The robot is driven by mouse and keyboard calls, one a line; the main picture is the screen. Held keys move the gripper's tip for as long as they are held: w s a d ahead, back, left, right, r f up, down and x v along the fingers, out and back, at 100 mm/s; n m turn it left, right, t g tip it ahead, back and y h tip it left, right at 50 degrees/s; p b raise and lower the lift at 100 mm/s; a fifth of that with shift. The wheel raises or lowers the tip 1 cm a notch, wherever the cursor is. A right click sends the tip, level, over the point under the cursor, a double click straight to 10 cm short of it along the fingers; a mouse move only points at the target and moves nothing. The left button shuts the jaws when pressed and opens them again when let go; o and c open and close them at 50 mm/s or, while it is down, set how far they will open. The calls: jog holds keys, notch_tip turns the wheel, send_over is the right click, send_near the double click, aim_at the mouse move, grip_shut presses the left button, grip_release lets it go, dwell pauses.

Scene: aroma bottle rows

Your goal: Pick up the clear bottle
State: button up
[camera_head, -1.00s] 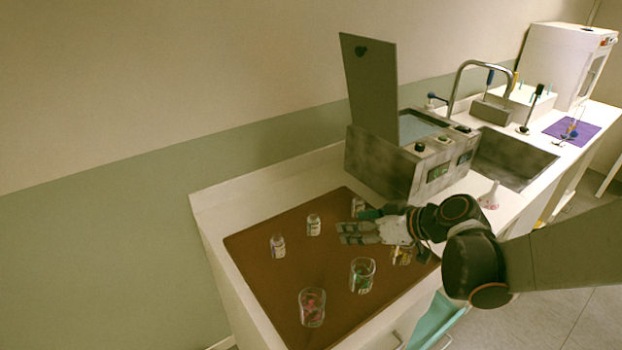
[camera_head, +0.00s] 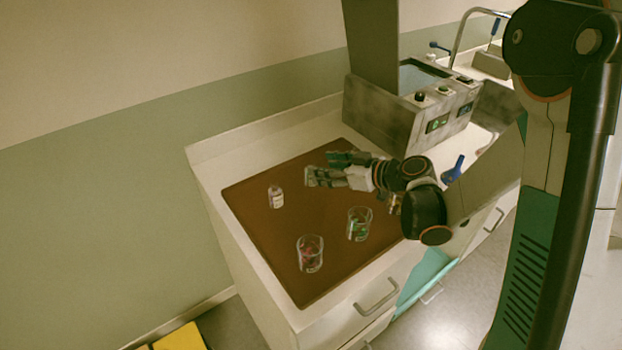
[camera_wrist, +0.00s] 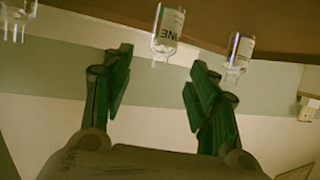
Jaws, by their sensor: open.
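My gripper (camera_head: 313,175) is open and low over the brown mat, with its fingers toward the left. In the wrist view its two green-black fingers (camera_wrist: 158,75) are apart with nothing between them. A small clear bottle with a white label (camera_wrist: 167,32) shows just beyond the gap between the fingers, not touching them. A second labelled clear bottle (camera_wrist: 238,54) is to its right. One labelled bottle (camera_head: 276,197) stands upright on the mat left of the gripper in the head view. The gripper hides other bottles there. I cannot tell which bottle the task means.
A beaker with red contents (camera_head: 310,255) and one with green contents (camera_head: 359,224) stand at the front of the brown mat (camera_head: 290,280). A grey box with a raised lid (camera_head: 390,112) stands behind right. Clear glass (camera_wrist: 18,20) shows at the wrist view's upper left.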

jog(key=shift+b+x, duration=0.75)
jog(key=shift+x, duration=2.3)
jog(key=shift+c, duration=0.6)
jog(key=c, duration=1)
